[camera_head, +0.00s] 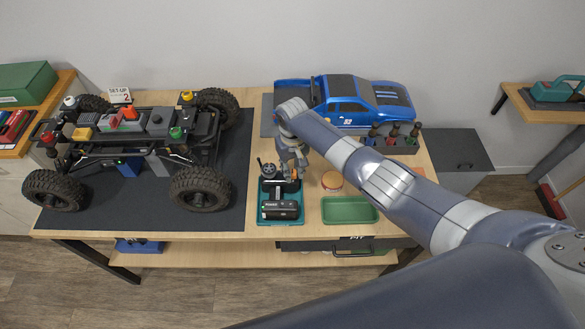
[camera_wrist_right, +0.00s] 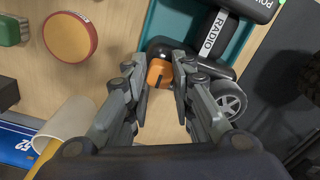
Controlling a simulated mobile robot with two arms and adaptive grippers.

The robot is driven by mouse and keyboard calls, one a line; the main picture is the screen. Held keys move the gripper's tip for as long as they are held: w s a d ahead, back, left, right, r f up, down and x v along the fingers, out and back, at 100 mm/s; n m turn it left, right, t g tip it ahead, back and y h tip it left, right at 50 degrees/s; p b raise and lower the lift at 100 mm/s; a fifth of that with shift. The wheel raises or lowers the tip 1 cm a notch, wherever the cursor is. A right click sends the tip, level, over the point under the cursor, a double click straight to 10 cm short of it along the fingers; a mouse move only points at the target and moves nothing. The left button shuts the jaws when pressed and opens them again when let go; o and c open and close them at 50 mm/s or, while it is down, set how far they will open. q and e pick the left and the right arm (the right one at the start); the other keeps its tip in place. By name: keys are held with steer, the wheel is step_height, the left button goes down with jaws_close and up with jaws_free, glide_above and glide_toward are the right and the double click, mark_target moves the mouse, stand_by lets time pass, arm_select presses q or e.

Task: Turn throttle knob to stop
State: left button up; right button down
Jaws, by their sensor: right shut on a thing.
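The radio transmitter (camera_head: 280,197) is black and stands in a teal tray (camera_head: 263,217) near the table's front edge. Its face reads RADIO in the right wrist view (camera_wrist_right: 212,38). An orange knob (camera_wrist_right: 158,72), which I take as the throttle knob, sits beside the grey-rimmed wheel (camera_wrist_right: 229,99). My right gripper (camera_head: 297,170) reaches down over the transmitter from the right. The knob's markings are hidden. My left gripper is not in view.
The crawler chassis (camera_head: 150,125) stands on a dark mat to the left. A blue car body (camera_head: 362,104) lies behind my right arm. A green tray (camera_head: 349,211) and a round red-rimmed tub (camera_head: 332,181) are right of the transmitter. A tool rack (camera_head: 402,149) stands farther right.

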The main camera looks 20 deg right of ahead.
mark_target(293, 172)
steer(key=c, duration=1.3)
jaws_free()
steer(key=shift+r, duration=0.15)
step_height(293, 172, up, 12)
steer(key=shift+f, duration=0.1)
